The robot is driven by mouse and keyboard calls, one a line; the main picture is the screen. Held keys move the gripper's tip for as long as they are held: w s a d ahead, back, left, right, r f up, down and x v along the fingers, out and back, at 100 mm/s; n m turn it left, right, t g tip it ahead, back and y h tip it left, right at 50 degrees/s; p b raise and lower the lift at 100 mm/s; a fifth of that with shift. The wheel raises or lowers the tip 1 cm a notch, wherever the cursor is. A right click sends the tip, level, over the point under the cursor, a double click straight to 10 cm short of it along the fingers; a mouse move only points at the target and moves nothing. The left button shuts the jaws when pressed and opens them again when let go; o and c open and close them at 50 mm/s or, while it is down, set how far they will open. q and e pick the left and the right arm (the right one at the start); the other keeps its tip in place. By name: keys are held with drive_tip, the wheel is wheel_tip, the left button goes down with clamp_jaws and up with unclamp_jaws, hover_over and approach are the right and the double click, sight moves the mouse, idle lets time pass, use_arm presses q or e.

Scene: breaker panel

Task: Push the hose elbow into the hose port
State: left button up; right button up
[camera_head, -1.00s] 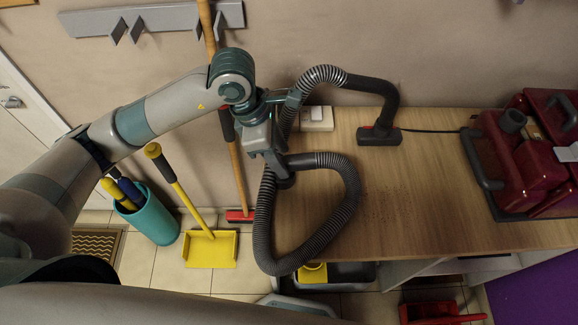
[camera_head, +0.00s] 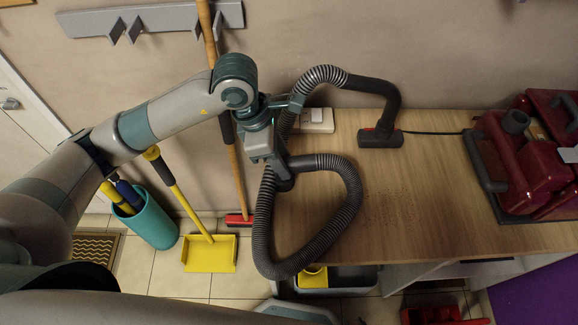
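My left gripper (camera_head: 280,170) points down above the left end of the wooden bench and is shut on the hose elbow (camera_head: 286,183), the dark end piece of the ribbed hose. The fingertips are partly hidden by the gripper body and the hose. The grey hose (camera_head: 350,205) loops right and down from the elbow, over the bench's left edge, then back up behind the gripper. The hose port (camera_head: 516,121), a dark round opening, is on top of the red vacuum (camera_head: 530,165) at the far right, well apart from the elbow. My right gripper is not in view.
The hose's other end carries a dark floor nozzle (camera_head: 380,138) on the bench (camera_head: 420,200). A white box (camera_head: 316,120) sits at the back left. A broom handle (camera_head: 238,175), yellow dustpan (camera_head: 209,253) and teal bin (camera_head: 153,222) stand left.

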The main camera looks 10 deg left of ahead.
use_arm(q)
drive_tip(key=c, duration=0.3)
use_arm(e)
drive_tip(key=shift+a, duration=0.15)
use_arm(q)
drive_tip(key=shift+r, duration=0.15)
